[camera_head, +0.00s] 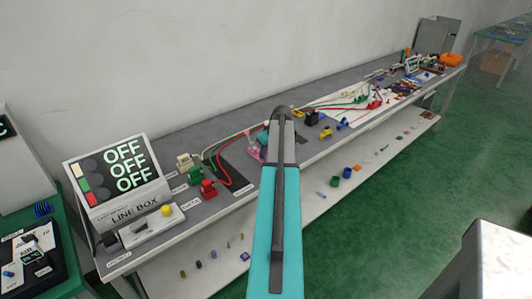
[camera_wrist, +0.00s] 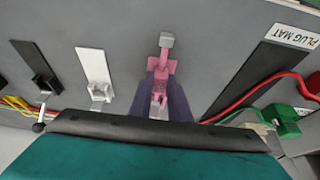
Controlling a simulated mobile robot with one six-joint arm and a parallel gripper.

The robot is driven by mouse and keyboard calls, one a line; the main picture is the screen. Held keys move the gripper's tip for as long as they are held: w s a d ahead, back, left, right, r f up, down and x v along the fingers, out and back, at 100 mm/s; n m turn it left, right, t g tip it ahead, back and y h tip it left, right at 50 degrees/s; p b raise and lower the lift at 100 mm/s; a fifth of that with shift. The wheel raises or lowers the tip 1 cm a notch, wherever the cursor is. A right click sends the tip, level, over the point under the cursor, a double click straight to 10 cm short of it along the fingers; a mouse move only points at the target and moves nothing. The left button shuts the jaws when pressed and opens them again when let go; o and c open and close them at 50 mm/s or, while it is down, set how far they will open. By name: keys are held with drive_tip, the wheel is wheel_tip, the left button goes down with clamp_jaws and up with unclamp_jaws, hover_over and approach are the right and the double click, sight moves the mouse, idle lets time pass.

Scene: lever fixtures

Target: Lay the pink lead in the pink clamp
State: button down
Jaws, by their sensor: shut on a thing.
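The pink clamp (camera_wrist: 162,66) is fixed on the grey bench top, in the upper middle of the wrist view. A grey tab (camera_wrist: 167,40) stands at its far end. My gripper (camera_wrist: 161,90) is right at its near side, its dark fingers shut on a small pink piece (camera_wrist: 159,99), which looks like the pink lead. The piece lines up with the clamp; whether they touch I cannot tell. In the head view pink parts (camera_head: 253,144) show just left of my arm, which hides the rest.
A white clamp (camera_wrist: 93,66) and a black clamp (camera_wrist: 44,78) stand to the left in the wrist view. A red cable (camera_wrist: 250,96) and a green block (camera_wrist: 284,120) lie right. The line box (camera_head: 118,180) reads OFF three times.

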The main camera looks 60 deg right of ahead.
drive_tip(key=shift+f, duration=0.3)
drive_tip(key=c, duration=1.1)
unclamp_jaws()
drive_tip(key=shift+r, duration=0.1)
drive_tip(key=shift+r+p, duration=1.55)
drive_tip(key=shift+r, duration=1.85)
drive_tip(key=shift+w+a, duration=0.1)
drive_tip(key=shift+w, duration=0.05)
